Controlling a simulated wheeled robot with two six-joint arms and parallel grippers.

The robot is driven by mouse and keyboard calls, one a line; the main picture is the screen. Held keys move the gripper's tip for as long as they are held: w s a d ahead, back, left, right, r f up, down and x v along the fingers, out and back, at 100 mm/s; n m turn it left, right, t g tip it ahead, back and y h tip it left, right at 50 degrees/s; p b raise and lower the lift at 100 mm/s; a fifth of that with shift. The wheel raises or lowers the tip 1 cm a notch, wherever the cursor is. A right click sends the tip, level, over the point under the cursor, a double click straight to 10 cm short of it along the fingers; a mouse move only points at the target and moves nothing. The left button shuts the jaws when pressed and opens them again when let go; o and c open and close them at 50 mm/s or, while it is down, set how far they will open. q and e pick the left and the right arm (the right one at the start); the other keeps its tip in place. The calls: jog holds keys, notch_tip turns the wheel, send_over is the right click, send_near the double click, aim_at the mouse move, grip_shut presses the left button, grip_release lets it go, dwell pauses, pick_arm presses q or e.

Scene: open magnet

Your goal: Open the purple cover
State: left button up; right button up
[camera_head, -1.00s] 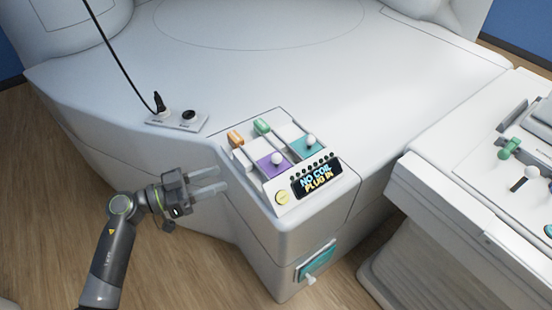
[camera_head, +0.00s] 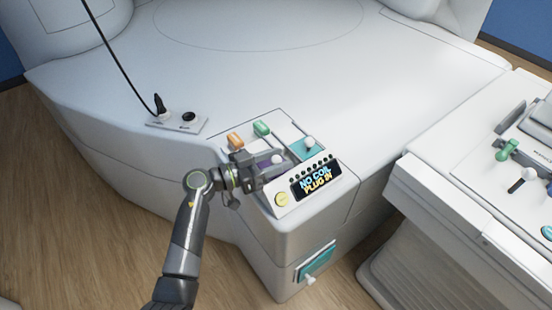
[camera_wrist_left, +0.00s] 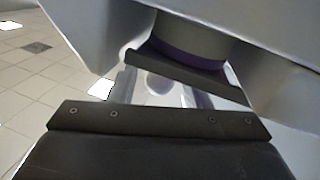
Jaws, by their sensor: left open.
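The purple cover (camera_head: 264,162) lies in the left slot of the sloped control panel and is mostly hidden behind my left gripper. Its pale round knob (camera_head: 278,160) shows at the fingers. My left gripper (camera_head: 275,163) is open, with its fingers reaching over the cover, around or beside the knob. In the left wrist view, a pale rounded shape with a purple band (camera_wrist_left: 185,58) shows between the two grey fingers. I cannot tell whether the fingers touch it. My right gripper is not in view.
A display (camera_head: 317,179) and yellow button (camera_head: 282,199) are in front. A black plug with a cable (camera_head: 159,103) stands at the left.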

pick_arm(q)
grip_shut()
dwell(0.3)
jog(key=shift+w, duration=0.1)
jog(key=shift+w+a+r, duration=0.1)
jog(key=shift+w+a, duration=0.05)
jog(key=shift+w, duration=0.05)
jog(key=w+a, duration=0.1)
jog(key=w+a+p, duration=0.1)
jog(key=w, duration=0.1)
jog(key=w+a, duration=0.1)
jog(key=w, duration=0.1)
jog(key=shift+a+p, duration=0.3)
jog(key=shift+p, duration=0.05)
grip_release()
jog(key=shift+s, duration=0.1)
